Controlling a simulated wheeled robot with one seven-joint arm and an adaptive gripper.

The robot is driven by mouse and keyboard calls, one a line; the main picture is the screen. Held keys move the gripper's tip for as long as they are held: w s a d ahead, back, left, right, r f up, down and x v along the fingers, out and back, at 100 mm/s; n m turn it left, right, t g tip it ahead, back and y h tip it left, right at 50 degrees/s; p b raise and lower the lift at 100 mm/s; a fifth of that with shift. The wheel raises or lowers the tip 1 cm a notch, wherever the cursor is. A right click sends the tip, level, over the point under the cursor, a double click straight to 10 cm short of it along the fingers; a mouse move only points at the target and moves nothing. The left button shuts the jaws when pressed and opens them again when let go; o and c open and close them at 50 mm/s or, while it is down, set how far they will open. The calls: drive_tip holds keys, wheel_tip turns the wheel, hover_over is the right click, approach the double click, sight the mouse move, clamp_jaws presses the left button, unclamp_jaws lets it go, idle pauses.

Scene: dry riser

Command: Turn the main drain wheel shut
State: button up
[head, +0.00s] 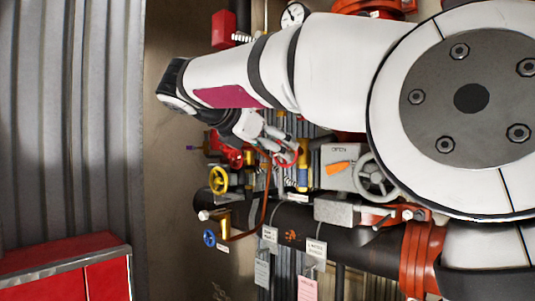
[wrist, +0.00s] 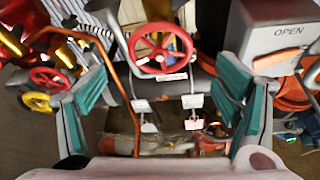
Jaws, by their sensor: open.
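A red handwheel (wrist: 160,50) with spokes shows ahead of my gripper in the wrist view, with a small white label under it too small to read. In the head view this red wheel (head: 287,158) is partly hidden by my gripper (head: 266,138). In the wrist view the teal-padded fingers of my gripper (wrist: 160,88) are wide apart, one on each side and lower than the wheel. Nothing is held between them. I cannot read which wheel is marked main drain.
A second red wheel (wrist: 50,78) and a yellow wheel (head: 218,180) are at left; a blue wheel (head: 209,238) is lower. A grey box (head: 342,160) marked OPEN, with a grey wheel (head: 375,178), stands right. A copper tube (wrist: 122,72) runs close to the left finger. Paper tags (head: 316,249) hang below.

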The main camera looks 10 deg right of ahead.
drive_tip(key=p+x, duration=0.1)
drive_tip(key=x, duration=0.5)
drive_tip(key=shift+w+d+f, duration=0.2)
drive_tip(key=shift+d, duration=0.05)
drive_tip(key=c, duration=1.2)
